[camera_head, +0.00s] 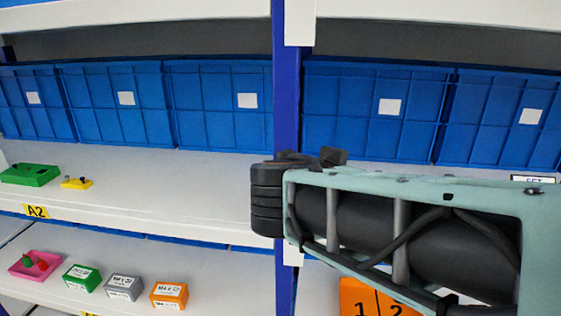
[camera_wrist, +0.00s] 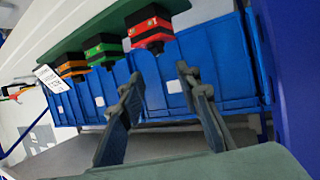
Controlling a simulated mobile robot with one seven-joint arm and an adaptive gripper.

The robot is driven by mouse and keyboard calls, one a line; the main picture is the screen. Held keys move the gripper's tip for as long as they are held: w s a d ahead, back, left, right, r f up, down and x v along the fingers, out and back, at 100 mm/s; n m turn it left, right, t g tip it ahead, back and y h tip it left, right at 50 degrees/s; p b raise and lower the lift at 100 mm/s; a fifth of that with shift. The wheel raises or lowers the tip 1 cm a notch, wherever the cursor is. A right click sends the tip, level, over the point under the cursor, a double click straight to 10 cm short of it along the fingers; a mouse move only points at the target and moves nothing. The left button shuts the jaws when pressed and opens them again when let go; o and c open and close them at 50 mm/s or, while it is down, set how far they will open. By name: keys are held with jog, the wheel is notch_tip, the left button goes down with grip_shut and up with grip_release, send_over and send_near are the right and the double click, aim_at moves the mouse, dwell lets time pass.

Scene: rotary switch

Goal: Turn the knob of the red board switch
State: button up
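The red switch (camera_wrist: 150,28), a dark box with red on it, shows at the top of the wrist view on a green strip-like mount. It is the rightmost of a row of switches. My gripper (camera_wrist: 160,76) is open and empty. Its two dark fingers point up in the wrist view, wide apart, with their tips below the red switch and not visibly touching it. In the head view my arm covers the right side, and neither the gripper's fingers nor the switch can be seen.
A green switch (camera_wrist: 103,50) and an orange switch (camera_wrist: 70,66) stand left of the red one. Blue bins (camera_head: 115,103) line the shelf. A blue post (camera_head: 286,90) stands beside my arm. Small boxes (camera_head: 124,287) sit on the lower shelf (camera_head: 215,284).

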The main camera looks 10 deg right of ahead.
jog(key=x, duration=0.9)
jog(key=shift+w+d+f, duration=0.2)
jog(key=shift+d+f, duration=0.05)
